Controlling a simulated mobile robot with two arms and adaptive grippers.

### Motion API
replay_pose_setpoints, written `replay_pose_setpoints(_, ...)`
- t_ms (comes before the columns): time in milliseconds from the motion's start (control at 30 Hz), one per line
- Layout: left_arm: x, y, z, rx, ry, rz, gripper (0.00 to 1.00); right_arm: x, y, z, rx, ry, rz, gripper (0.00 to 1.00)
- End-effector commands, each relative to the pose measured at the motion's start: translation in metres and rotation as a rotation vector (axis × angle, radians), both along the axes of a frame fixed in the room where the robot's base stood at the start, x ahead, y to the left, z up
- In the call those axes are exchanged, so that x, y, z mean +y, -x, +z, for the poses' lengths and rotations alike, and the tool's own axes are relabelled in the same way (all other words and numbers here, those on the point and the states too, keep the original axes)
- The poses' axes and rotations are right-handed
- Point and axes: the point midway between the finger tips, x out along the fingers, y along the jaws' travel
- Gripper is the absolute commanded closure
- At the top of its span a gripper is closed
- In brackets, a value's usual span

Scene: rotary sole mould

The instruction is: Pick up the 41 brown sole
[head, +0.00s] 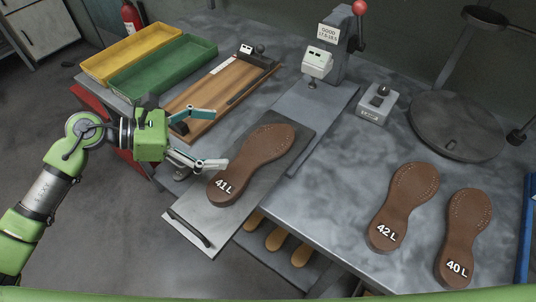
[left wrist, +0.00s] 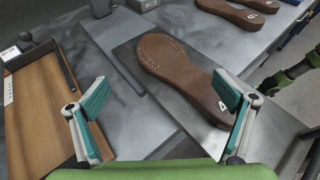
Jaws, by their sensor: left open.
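The brown sole marked 41 L (head: 255,160) lies flat on a grey metal plate (head: 190,231) with a black handle at its front end. It also shows in the left wrist view (left wrist: 180,75), its label partly hidden by a finger. My left gripper (head: 216,138) is open and empty, with its fingers spread at the sole's left side.
Brown soles marked 42 L (head: 404,205) and 40 L (head: 465,235) lie to the right on the table. A wooden board (head: 205,103), green tray (head: 160,70) and yellow tray (head: 130,52) are at the back left. A press with a red knob (head: 359,8) stands behind the plate.

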Motion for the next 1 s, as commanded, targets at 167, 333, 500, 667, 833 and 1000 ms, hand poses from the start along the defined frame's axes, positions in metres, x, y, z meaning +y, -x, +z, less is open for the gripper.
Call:
replay_pose_setpoints(167, -0.033, -0.009, -0.009, 0.003, 0.008, -0.001, 0.05, 0.030, 0.005, 0.013, 0.006, -0.034, -0.002, 1.00)
replay_pose_setpoints(333, -0.059, -0.017, -0.021, 0.003, 0.007, 0.000, 0.05, 0.041, 0.011, 0.020, 0.013, -0.047, 0.002, 1.00)
replay_pose_setpoints(500, -0.069, -0.020, -0.027, 0.002, 0.005, 0.001, 0.05, 0.029, 0.011, 0.022, 0.013, -0.033, 0.004, 1.00)
replay_pose_setpoints(667, -0.086, -0.023, -0.030, 0.003, 0.007, 0.000, 0.05, 0.018, 0.009, 0.034, 0.012, -0.020, 0.001, 1.00)
replay_pose_setpoints(833, -0.108, -0.030, -0.040, 0.004, 0.007, 0.001, 0.05, 0.017, 0.009, 0.044, 0.011, -0.019, -0.001, 1.00)
replay_pose_setpoints(1000, -0.116, -0.032, -0.046, 0.002, 0.005, 0.002, 0.05, 0.018, 0.008, 0.045, 0.011, -0.020, -0.001, 1.00)
